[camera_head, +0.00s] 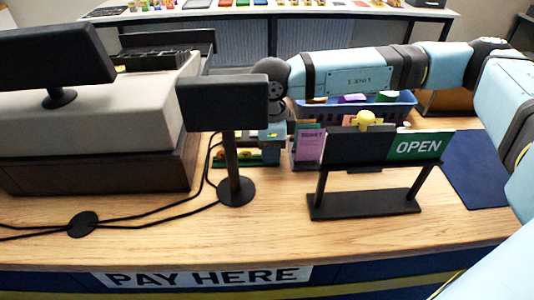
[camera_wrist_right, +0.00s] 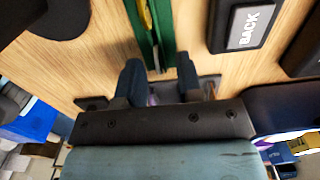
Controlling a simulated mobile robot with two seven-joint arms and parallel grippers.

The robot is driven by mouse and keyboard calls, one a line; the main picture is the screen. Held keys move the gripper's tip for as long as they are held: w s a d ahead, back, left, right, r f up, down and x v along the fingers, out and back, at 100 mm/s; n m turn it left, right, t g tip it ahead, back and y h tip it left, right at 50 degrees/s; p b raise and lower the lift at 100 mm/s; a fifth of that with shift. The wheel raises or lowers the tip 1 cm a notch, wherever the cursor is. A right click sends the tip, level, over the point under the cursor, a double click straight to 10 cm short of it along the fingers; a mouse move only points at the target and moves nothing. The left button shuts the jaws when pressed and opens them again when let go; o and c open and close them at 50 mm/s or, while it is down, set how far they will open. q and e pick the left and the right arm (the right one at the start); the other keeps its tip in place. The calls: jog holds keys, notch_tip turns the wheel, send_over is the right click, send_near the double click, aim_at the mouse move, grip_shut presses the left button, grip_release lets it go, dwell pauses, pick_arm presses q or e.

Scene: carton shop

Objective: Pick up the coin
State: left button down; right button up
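I cannot make out a coin for certain in either view. A green tray or rack (camera_head: 232,158) lies on the counter behind the small screen, with small yellow pieces in it. A green channel-shaped piece (camera_wrist_right: 164,45) with a yellow strip shows in the right wrist view, just beyond the fingertips. My right gripper (camera_wrist_right: 159,72) has its two dark fingers apart, with counter and part of the green piece between them. My left gripper is in neither view.
A small black screen on a stand (camera_head: 234,150) and an OPEN sign stand (camera_head: 365,203) are at the front. A cash register (camera_head: 90,125) fills the left. A blue basket (camera_head: 385,108) is behind. A black block labelled BACK (camera_wrist_right: 243,28) is near my right gripper. The front counter is mostly clear.

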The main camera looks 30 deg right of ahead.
grip_shut()
jog(key=shift+r, duration=0.15)
notch_tip(320, 180, up, 20)
jog(key=p, duration=0.1)
jog(key=shift+p, duration=0.35)
dwell(0.7)
